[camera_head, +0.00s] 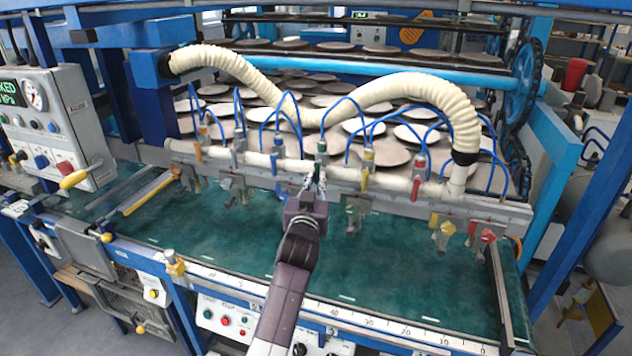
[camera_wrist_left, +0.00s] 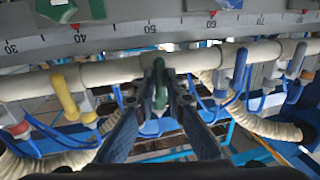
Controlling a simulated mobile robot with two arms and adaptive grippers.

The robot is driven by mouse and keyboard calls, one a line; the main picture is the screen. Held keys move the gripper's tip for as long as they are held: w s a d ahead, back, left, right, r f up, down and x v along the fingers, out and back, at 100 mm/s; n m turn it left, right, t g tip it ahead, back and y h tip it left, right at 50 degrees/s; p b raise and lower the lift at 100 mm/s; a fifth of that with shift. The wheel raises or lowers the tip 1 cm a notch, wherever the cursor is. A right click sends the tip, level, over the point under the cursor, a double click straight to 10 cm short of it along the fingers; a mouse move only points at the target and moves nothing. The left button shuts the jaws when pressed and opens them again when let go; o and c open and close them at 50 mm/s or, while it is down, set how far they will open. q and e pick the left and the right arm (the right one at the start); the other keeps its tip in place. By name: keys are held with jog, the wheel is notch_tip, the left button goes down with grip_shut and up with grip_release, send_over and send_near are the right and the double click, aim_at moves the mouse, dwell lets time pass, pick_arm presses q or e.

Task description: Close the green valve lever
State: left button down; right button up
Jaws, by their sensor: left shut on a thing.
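The green valve lever (camera_head: 321,147) is on the white pipe along the front of the plate dryer, near the middle of a row of coloured levers. In the left wrist view the green lever (camera_wrist_left: 160,82) stands between the two dark fingers of my left gripper (camera_wrist_left: 160,102). The fingers are closed around it from both sides. In the head view my left gripper (camera_head: 316,185) reaches up to the rail just below the lever, and its fingertips partly cover the valve. My right gripper is not in view.
A cream hose (camera_head: 380,90) arches above. A green bed (camera_head: 400,265) lies open in front. A control box (camera_head: 55,125) stands at the left.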

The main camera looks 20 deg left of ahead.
pick_arm(q)
jog(key=a+m, duration=0.1)
jog(key=m, duration=0.4)
jog(key=a+r+m+t+h+b, duration=0.1)
jog(key=m, duration=0.4)
jog(key=a+m+t+h+b, duration=0.1)
jog(key=m, duration=0.3)
jog(key=shift+a+r+m, duration=0.3)
jog(key=shift+r+m, duration=0.1)
jog(key=shift+w+a+r+m+t+h+p, duration=0.1)
jog(key=shift+r+m+h, duration=0.15)
jog(key=shift+m, duration=0.6)
jog(key=shift+s+r+m+t+h+p, duration=0.1)
jog(key=shift+r+m+h, duration=0.15)
jog(key=shift+m, duration=0.55)
jog(key=shift+w+a+r+m+t+h+p, duration=0.1)
jog(key=shift+r+m+h, duration=0.15)
jog(key=shift+m, duration=0.6)
jog(key=shift+r, duration=0.1)
jog(key=c, duration=2.3)
grip_release()
jog(key=shift+c, duration=0.2)
jog(key=o, duration=0.4)
jog(key=shift+w+f, duration=0.15)
jog(key=shift+f, duration=0.05)
jog(key=shift+c, duration=0.2)
jog(key=shift+f, duration=0.1)
